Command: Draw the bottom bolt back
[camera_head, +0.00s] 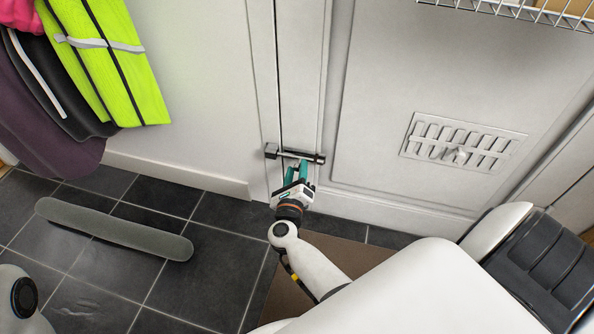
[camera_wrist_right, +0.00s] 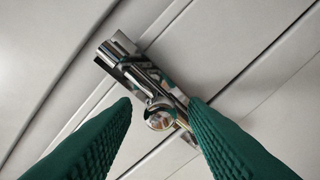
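The bottom bolt (camera_head: 300,154) is a short dark metal bar low on the white door, lying across the seam near the door's left edge. In the right wrist view the bolt (camera_wrist_right: 133,68) is shiny chrome and slanted, with a round knob (camera_wrist_right: 160,116). My right gripper (camera_head: 297,169) is just below the bolt in the head view. In the wrist view its two green ribbed fingers (camera_wrist_right: 161,103) are spread apart, with the knob showing in the gap between them. Whether a finger touches the bolt I cannot tell. My left gripper is not in view.
A louvred vent (camera_head: 460,143) is on the door to the right. A wire shelf (camera_head: 520,10) is at top right. A yellow hi-vis garment (camera_head: 110,60) and dark coats hang at left. A long grey roll (camera_head: 115,229) lies on the dark tiles (camera_head: 215,270).

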